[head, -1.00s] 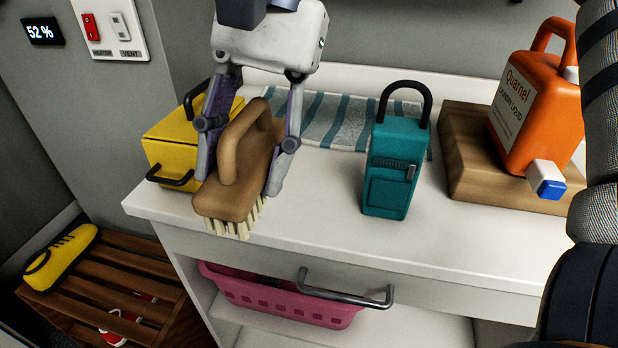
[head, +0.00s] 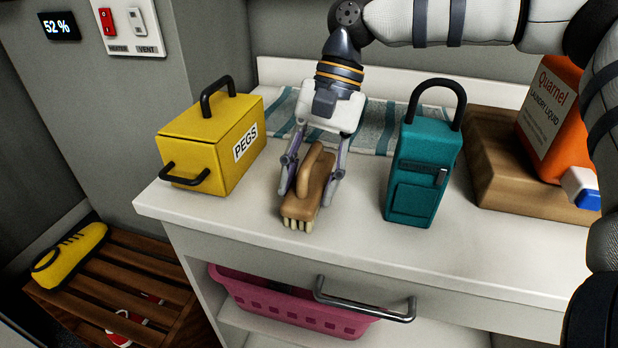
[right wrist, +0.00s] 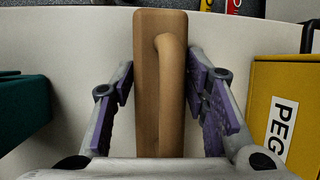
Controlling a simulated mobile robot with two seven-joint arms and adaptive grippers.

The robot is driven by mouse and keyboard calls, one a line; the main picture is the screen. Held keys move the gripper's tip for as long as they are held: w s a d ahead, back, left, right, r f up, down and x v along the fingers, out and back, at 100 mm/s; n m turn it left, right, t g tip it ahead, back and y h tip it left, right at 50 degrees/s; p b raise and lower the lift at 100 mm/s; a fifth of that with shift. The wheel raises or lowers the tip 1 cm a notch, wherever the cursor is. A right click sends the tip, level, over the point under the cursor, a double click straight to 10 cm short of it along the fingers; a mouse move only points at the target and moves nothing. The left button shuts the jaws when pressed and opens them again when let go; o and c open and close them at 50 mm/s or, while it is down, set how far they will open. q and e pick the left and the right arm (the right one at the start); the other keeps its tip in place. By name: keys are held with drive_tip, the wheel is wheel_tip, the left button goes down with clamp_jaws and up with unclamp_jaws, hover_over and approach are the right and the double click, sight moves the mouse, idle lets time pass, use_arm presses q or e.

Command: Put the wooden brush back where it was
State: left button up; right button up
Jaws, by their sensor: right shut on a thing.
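The wooden brush (head: 317,190) has a brown body, a looped handle on top and pale bristles below. My right gripper (head: 311,190) is shut on it, with one finger along each long side. The brush is over the white counter (head: 255,220), between the yellow pegs box (head: 215,150) and the teal lantern-like case (head: 420,170), with its bristle end toward the front edge. I cannot tell whether the bristles touch the counter. In the right wrist view the brush (right wrist: 150,90) lies lengthwise between the purple-padded fingers (right wrist: 165,100). My left gripper is not in view.
A striped towel (head: 385,135) lies behind the gripper. An orange laundry liquid bottle (head: 552,115) rests on a wooden block (head: 500,180) at the right. Below are a drawer handle (head: 365,305), a pink basket (head: 290,308) and a slatted bench (head: 110,270) with a yellow shoe (head: 70,252).

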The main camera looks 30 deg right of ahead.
sight(329, 165)
drive_tip(key=shift+f, duration=0.15)
drive_tip(key=o, duration=1.1)
drive_tip(key=v, duration=1.2)
drive_tip(key=shift+a+r, duration=0.1)
drive_tip(key=shift+r, duration=0.15)
